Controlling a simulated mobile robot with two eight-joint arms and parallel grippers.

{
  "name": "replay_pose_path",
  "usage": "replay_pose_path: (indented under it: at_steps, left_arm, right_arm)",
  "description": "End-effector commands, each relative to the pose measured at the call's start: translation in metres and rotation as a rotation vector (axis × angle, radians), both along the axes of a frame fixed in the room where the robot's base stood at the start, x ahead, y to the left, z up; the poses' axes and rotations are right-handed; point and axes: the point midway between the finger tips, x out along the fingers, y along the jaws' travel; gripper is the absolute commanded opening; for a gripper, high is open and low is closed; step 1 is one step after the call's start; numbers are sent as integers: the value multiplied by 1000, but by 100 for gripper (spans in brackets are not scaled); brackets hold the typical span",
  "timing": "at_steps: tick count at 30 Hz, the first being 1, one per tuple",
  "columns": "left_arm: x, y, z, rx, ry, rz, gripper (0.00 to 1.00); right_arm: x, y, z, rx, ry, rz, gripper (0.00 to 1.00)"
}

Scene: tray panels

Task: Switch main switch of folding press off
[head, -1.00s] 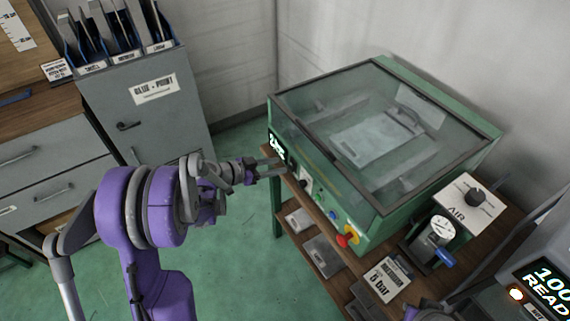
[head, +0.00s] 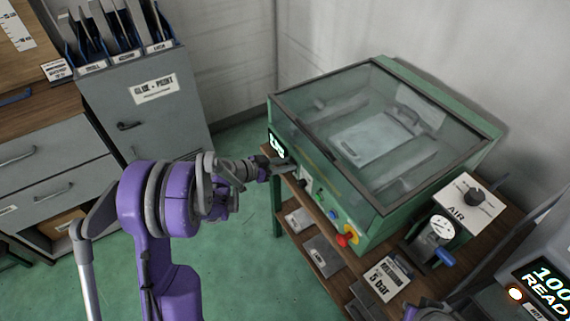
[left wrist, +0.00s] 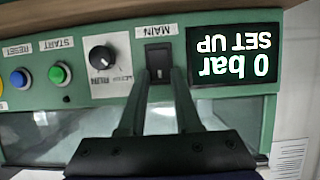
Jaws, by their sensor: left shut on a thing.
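The folding press is a green machine with a glazed lid (head: 385,130). Its main switch (left wrist: 158,57) is a black rocker in a dark frame, under a MAIN label that appears upside down in the left wrist view. My left gripper (left wrist: 162,76) has its two fingers at the two sides of the switch and is shut on it; the fingers partly cover its near end. In the head view my left gripper (head: 288,168) is at the left end of the press's front panel, and the switch is hidden there. My right gripper is not in view.
Beside the switch are the display (left wrist: 234,55) reading 0 bar SET UP, a rotary knob (left wrist: 101,54), a green button (left wrist: 58,74) and a blue button (left wrist: 19,77). A red-and-yellow emergency stop (head: 346,239) is farther right. A grey cabinet (head: 145,110) stands left.

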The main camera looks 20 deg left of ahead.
Motion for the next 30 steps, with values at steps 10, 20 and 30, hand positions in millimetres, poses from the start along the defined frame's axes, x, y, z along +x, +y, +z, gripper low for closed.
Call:
replay_pose_path:
  at_steps: [10, 20, 30]
  left_arm:
    - [-3, 3, -13, -89, -119, 2, 0]
    - [-5, 3, -15, -188, -264, -1, 0]
    - [-5, 3, -12, -190, -268, -1, 38]
  right_arm:
    - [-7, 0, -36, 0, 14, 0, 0]
    - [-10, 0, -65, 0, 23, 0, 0]
    - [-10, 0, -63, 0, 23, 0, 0]
